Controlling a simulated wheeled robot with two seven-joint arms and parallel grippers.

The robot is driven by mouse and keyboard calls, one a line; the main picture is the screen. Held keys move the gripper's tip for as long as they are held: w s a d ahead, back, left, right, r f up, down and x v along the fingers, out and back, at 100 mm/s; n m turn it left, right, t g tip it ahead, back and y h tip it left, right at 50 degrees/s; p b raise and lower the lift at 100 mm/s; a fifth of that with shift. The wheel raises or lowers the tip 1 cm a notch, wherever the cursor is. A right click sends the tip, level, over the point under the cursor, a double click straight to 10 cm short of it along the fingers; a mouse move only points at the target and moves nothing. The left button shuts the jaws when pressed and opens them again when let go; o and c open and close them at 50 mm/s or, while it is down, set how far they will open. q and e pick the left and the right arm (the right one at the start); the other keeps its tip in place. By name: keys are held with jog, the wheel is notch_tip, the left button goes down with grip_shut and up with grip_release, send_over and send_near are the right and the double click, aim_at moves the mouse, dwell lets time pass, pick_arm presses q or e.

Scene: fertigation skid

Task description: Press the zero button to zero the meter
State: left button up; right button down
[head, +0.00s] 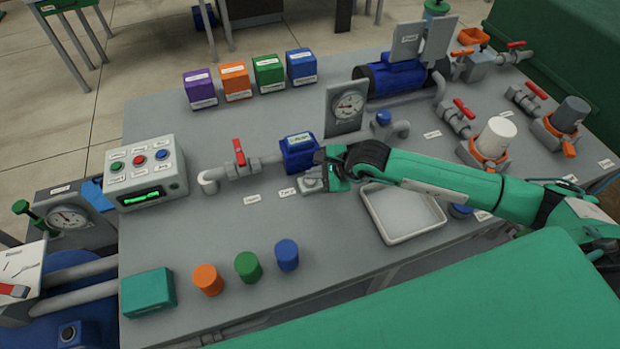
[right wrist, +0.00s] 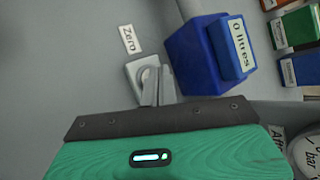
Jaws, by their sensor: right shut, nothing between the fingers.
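The blue meter (head: 299,152) sits in the pipe line at the middle of the bench. In the right wrist view the meter (right wrist: 192,55) shows a face reading "0 litres" (right wrist: 241,43). The zero button's grey base (head: 309,185) is just in front of the meter, beside a "Zero" label (head: 286,192); the base (right wrist: 138,70) and label (right wrist: 129,39) also show in the right wrist view. My right gripper (head: 322,178) is shut and empty, its fingertips (right wrist: 153,78) over the button and hiding part of it. I cannot tell whether they touch it. My left gripper is not in view.
A red-handled valve (head: 239,153) stands left of the meter, and a gauge (head: 347,106) behind it. A white tray (head: 402,232) lies under my right arm. A control box (head: 145,172) is at the left. Several coloured caps and boxes stand on the bench.

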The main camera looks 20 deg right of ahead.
aim_at(314, 181)
jog(key=shift+r, duration=0.4)
jog(key=shift+r+p, duration=1.1)
jog(key=shift+r, duration=1.4)
